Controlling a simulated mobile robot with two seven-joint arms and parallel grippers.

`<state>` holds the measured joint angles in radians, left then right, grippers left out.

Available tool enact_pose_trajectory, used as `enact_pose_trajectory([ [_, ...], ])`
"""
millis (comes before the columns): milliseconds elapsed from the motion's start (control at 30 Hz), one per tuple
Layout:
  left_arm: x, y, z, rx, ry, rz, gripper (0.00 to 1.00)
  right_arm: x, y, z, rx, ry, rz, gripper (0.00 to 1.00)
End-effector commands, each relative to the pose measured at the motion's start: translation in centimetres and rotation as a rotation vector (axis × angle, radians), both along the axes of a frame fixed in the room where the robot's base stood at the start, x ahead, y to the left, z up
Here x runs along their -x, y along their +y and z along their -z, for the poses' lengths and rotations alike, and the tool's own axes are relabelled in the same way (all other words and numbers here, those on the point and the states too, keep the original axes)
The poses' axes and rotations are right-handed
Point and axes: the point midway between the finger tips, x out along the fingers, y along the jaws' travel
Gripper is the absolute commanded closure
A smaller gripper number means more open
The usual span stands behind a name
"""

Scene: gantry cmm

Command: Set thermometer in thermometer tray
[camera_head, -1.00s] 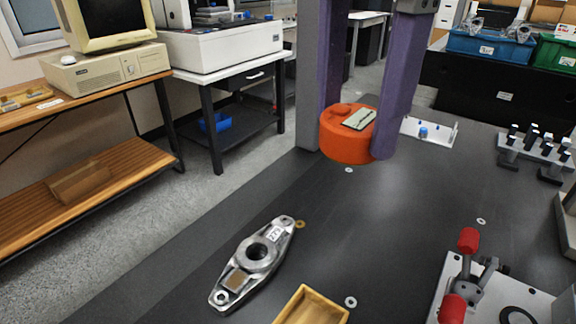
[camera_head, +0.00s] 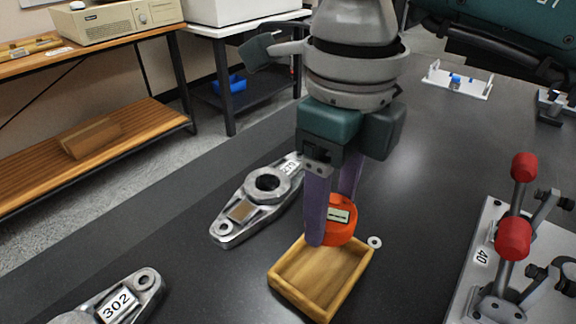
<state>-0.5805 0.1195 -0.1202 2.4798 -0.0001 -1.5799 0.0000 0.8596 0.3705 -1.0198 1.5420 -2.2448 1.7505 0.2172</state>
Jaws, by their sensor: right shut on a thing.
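The thermometer, an orange round body with a pale display (camera_head: 339,215), is between the purple fingers of my right gripper (camera_head: 334,226). The gripper points down and is shut on it. The thermometer tray appears to be the open wooden box (camera_head: 290,294) just below and nearer in the picture. The thermometer overlaps the tray's far rim in view; I cannot tell whether it touches the tray. The tray's visible inside looks empty. My left gripper is not in view.
A metal casting (camera_head: 225,228) lies left of the tray, and another marked 302 (camera_head: 148,284) is at the bottom left. A plate with red-handled clamps (camera_head: 464,290) stands at the right. A white holder (camera_head: 438,78) is farther back.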

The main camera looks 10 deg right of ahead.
Motion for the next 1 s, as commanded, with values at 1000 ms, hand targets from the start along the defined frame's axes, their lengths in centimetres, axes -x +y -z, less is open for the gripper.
enact_pose_trajectory([
  [1000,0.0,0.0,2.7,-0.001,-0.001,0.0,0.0,0.0,0.0,9.7,-0.001,-0.001,-0.003,0.93],
])
